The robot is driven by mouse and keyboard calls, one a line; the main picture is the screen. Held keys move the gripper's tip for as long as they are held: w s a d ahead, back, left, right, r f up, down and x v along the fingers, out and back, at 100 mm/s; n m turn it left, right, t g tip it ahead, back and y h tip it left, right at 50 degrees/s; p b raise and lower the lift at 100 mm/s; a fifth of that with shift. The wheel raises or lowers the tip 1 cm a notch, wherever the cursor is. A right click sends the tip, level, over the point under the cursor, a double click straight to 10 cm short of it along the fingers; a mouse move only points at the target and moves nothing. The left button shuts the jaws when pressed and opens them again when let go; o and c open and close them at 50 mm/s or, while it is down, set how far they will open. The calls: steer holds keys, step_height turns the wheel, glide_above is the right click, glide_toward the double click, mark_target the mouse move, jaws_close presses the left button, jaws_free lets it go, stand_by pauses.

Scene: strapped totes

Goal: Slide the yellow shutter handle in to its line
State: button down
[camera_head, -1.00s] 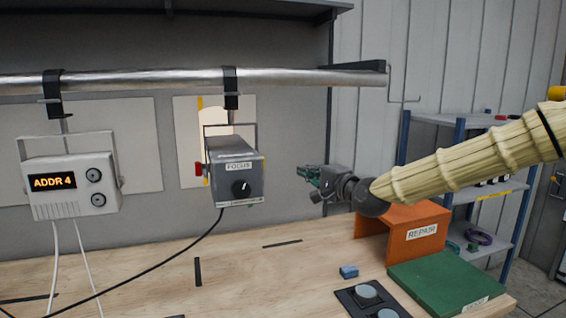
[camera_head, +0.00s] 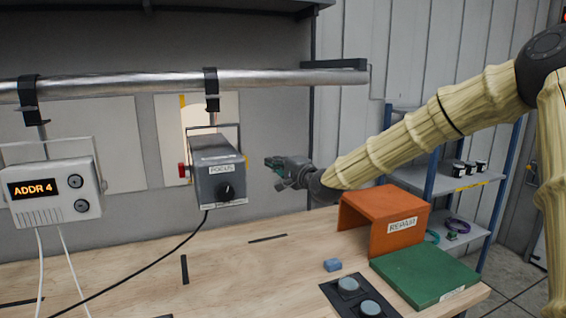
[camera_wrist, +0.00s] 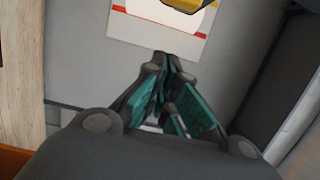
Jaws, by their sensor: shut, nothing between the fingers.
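The lamp labelled FOCUS (camera_head: 214,182) hangs from the rail, with a black knob on its front and a red piece (camera_head: 183,171) at its left. I cannot make out a yellow handle on it in the head view. In the wrist view, a yellow piece with a dark edge (camera_wrist: 187,5) is cut off at the top, in front of a pale sheet; it may be the shutter handle. My gripper (camera_head: 272,162) is to the right of the lamp, apart from it. In the wrist view, its teal-padded fingers (camera_wrist: 165,72) are shut and empty, below the sheet.
The sheet (camera_wrist: 150,32) carries a red line and a yellow line. A second lamp showing ADDR 4 (camera_head: 52,194) hangs at left.

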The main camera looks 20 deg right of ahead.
steer(key=a+p, duration=0.1)
steer(key=a, duration=0.1)
steer(key=w+a+p, duration=0.1)
steer(key=a, duration=0.1)
steer(key=shift+w+a, duration=0.2)
steer(key=shift+a, duration=0.1)
stand_by(0.4)
